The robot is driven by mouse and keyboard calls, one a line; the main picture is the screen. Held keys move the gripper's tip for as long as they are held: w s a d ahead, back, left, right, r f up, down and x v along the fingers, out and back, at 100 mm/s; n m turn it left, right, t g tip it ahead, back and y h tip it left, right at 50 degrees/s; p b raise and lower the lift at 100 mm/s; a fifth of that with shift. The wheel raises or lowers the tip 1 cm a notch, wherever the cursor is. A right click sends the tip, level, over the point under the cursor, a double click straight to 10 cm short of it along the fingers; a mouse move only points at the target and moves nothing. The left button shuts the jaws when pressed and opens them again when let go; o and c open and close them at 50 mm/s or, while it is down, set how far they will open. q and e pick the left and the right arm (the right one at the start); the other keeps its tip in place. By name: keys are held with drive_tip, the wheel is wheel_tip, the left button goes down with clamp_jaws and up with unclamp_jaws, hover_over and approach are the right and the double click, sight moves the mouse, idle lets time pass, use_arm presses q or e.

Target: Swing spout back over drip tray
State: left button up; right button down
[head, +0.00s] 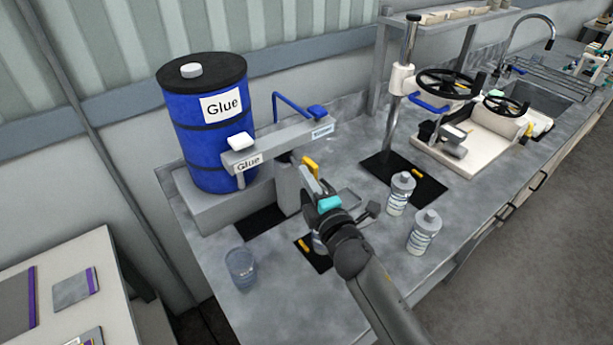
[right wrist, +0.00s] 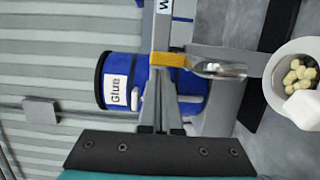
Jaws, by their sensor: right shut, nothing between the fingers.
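A grey dispenser arm (head: 290,138) with a "Glue" label reaches across in front of the blue glue drum (head: 212,135). A yellow piece (head: 309,166) shows below it, close to my right gripper (head: 316,186). In the right wrist view the yellow piece (right wrist: 168,59) joins a silvery rounded metal part (right wrist: 219,68), which may be the spout. My right gripper also shows there (right wrist: 160,100), shut and empty, its tips just short of the yellow piece; I cannot tell whether they touch. My left gripper is out of view.
Two white bottles (head: 401,193) (head: 424,232) stand right of my arm. A clear cup (head: 240,267) stands at the front left. A white bowl with pale pieces (right wrist: 278,85) is at the wrist view's right. A press with black handwheels (head: 450,83) stands behind.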

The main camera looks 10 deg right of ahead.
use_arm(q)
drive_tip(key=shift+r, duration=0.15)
use_arm(e)
drive_tip(key=shift+d+n+y, duration=0.3)
drive_tip(key=shift+y, duration=0.1)
